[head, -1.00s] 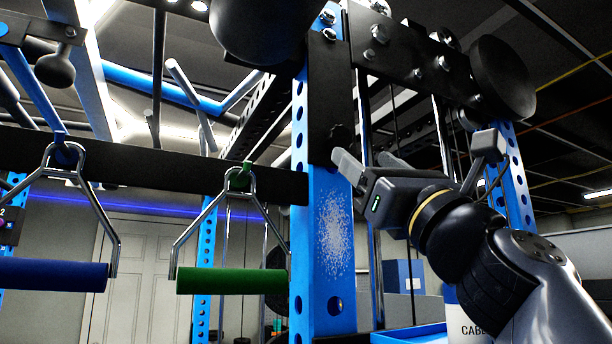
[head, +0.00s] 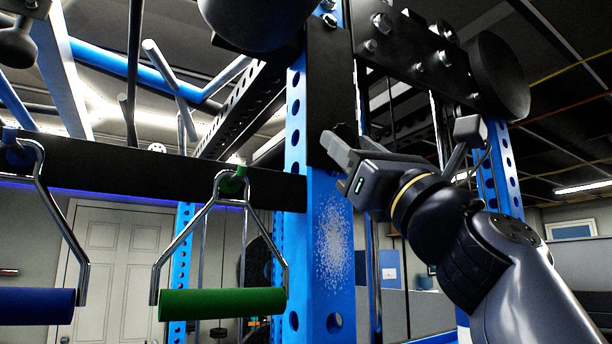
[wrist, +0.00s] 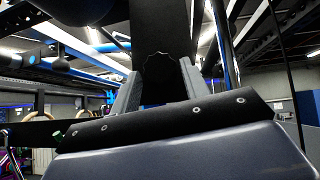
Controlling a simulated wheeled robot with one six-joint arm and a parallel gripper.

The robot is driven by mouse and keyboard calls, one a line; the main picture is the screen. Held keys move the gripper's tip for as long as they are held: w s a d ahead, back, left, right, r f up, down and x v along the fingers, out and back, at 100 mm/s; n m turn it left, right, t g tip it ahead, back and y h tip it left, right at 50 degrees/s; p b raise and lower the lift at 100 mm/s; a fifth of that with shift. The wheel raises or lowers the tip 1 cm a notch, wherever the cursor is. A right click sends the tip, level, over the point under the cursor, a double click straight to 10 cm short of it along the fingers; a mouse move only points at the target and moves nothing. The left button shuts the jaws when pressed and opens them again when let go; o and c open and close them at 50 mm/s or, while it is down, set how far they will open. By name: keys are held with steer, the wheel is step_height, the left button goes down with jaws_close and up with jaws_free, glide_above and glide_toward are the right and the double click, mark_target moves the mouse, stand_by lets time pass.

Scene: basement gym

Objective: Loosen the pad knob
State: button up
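The pad knob (wrist: 158,72) is dark with a scalloped edge. In the wrist view it lies between the two grey fingers of my gripper (wrist: 160,80), one finger at each side. It also shows in the head view as a small black shape (head: 346,130) just past the fingertips, low on the black plate at the blue upright. My gripper (head: 341,146) reaches up to it from the lower right. The fingers are apart with the knob between them; I cannot tell whether they press on it. The knob's lower part is hidden behind the gripper.
The perforated blue upright (head: 328,250) stands right below the gripper. Round black pads (head: 500,75) are above and to the right. A green handle (head: 222,303) and a blue handle (head: 35,307) hang at left from a black crossbar (head: 150,175).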

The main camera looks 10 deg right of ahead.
steer(key=c, duration=0.6)
steer(key=shift+d+n+g+y, duration=0.1)
steer(key=shift+n+g+y, duration=0.3)
steer(key=shift+n+y, duration=0.25)
steer(key=n+g+y, duration=0.1)
steer(key=n, duration=0.1)
steer(key=shift+w+d+n+y, duration=0.1)
steer(key=shift+d+n+y, duration=0.05)
steer(key=shift+n+y, duration=0.2)
steer(key=n+g+y, duration=0.2)
steer(key=n, duration=0.1)
steer(key=shift+d+r, duration=0.1)
steer(key=shift+d, duration=0.05)
steer(key=n+g+y, duration=0.1)
steer(key=n+g+y+p, duration=0.1)
steer(key=n+g, duration=0.1)
steer(key=n+g+p, duration=0.1)
steer(key=n, duration=0.1)
steer(key=shift+w+d+r+g+y, duration=0.1)
steer(key=shift+d+r+g+y, duration=0.1)
steer(key=shift+r+g+y, duration=0.15)
steer(key=shift+f+n+g+y+p, duration=0.1)
steer(key=shift+n+g+y+p, duration=0.15)
steer(key=shift+n+g+p, duration=0.8)
steer(key=shift+n+b, duration=0.45)
steer(key=shift+n, duration=0.1)
